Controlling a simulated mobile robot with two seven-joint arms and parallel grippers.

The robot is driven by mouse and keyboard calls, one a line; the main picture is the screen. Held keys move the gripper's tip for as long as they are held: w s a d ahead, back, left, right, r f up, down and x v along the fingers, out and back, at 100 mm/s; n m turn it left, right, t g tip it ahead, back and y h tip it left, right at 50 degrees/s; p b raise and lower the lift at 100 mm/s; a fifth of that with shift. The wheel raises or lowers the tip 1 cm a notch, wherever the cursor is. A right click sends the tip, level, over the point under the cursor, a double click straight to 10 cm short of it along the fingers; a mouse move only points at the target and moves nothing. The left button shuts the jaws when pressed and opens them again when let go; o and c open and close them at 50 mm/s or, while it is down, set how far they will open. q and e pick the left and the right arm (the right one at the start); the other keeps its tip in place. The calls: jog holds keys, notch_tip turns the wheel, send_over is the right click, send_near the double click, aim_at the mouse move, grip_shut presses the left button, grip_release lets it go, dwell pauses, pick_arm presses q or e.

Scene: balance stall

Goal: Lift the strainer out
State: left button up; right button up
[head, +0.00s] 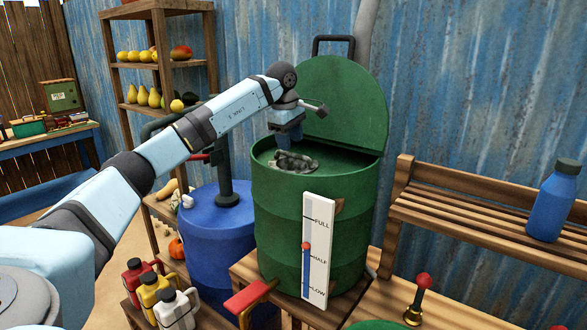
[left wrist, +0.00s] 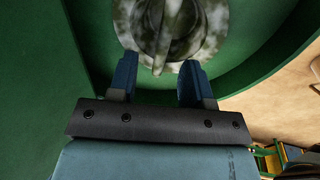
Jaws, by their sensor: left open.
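The strainer appears to be the mottled grey-green round piece (head: 297,162) inside the mouth of the green barrel (head: 280,215). In the left wrist view, the strainer (left wrist: 187,48) shows a raised bar across its middle. My left gripper (head: 286,144) points down into the barrel's mouth, just over the strainer. In the left wrist view, the fingers of my left gripper (left wrist: 160,75) are apart, with nothing between them; the bar's near end lies just beyond the fingertips. The right gripper is not in view.
The barrel's green lid (head: 345,95) stands open behind the mouth. A level gauge (head: 318,245) is on the barrel's front. A blue drum (head: 215,225) stands at left, a wooden bench (head: 470,215) with a blue bottle (head: 555,203) at right. A red-knobbed lever (head: 422,282) stands in front.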

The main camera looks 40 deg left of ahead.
aim_at(293, 156)
pick_arm(q)
jog(key=shift+w+d+f, duration=0.15)
jog(key=shift+w+f, duration=0.05)
jog(key=shift+f, duration=1.15)
jog(key=shift+w+d+f, duration=0.1)
jog(key=shift+w+f, duration=0.1)
jog(key=shift+f, duration=1.15)
jog(key=shift+r, duration=0.1)
grip_shut()
